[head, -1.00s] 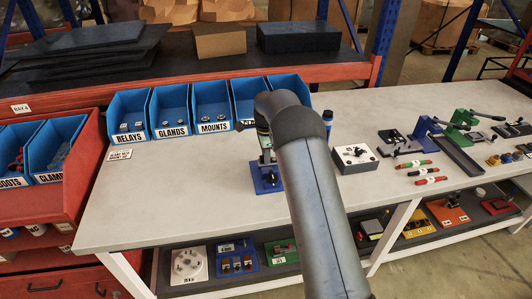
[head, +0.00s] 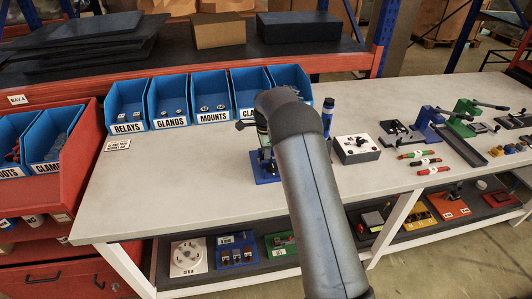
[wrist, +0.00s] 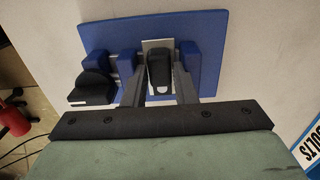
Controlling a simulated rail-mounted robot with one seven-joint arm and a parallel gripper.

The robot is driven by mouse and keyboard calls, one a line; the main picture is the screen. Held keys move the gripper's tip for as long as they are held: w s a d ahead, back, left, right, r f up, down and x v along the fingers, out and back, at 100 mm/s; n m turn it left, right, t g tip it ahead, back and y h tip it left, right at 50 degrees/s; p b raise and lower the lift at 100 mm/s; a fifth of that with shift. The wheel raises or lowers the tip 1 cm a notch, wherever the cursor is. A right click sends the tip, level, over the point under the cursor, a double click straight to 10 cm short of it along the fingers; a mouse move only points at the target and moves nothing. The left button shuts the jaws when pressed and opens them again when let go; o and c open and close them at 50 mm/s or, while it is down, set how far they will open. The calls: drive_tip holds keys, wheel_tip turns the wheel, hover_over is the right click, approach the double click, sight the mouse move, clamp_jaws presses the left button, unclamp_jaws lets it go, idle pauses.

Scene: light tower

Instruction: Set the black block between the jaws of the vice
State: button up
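The blue vice (wrist: 211,82) stands on the grey bench, its base plate flat and its blue jaws standing up, with a black handle (wrist: 92,88) at left. In the head view, part of the vice (head: 266,172) shows beside my arm. The black block (wrist: 159,70) is between my two fingers, in the gap between the blue jaws, over a pale strip (wrist: 158,43). My gripper (wrist: 160,75) points down at the vice and looks shut on the block. How deep the block sits is hard to tell.
Blue bins (head: 170,103) line the back left of the bench (head: 170,185). A grey box with knobs (head: 356,149) and a blue bottle (head: 328,112) stand right of my arm. The bench's front left is clear.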

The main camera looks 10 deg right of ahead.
drive_tip(key=shift+w+r, duration=0.15)
drive_tip(key=shift+r, duration=0.35)
drive_tip(key=shift+o, duration=0.5)
wheel_tip(320, 180, up, 16)
drive_tip(key=b, duration=0.1)
drive_tip(key=s+r+n, duration=0.2)
drive_tip(key=s+n, duration=0.2)
drive_tip(key=s, duration=0.5)
drive_tip(key=s+r+n, duration=0.3)
drive_tip(key=s+n, duration=0.1)
drive_tip(key=s, duration=0.5)
drive_tip(key=s+f+n, duration=0.4)
drive_tip(key=s+n, duration=0.1)
drive_tip(key=s, duration=0.8)
drive_tip(key=s+f+n, duration=0.4)
drive_tip(key=s+n, duration=0.1)
drive_tip(key=s, duration=0.9)
drive_tip(key=shift+d+f+t, duration=0.15)
drive_tip(key=shift+f+t, duration=0.15)
drive_tip(key=shift+f, duration=0.05)
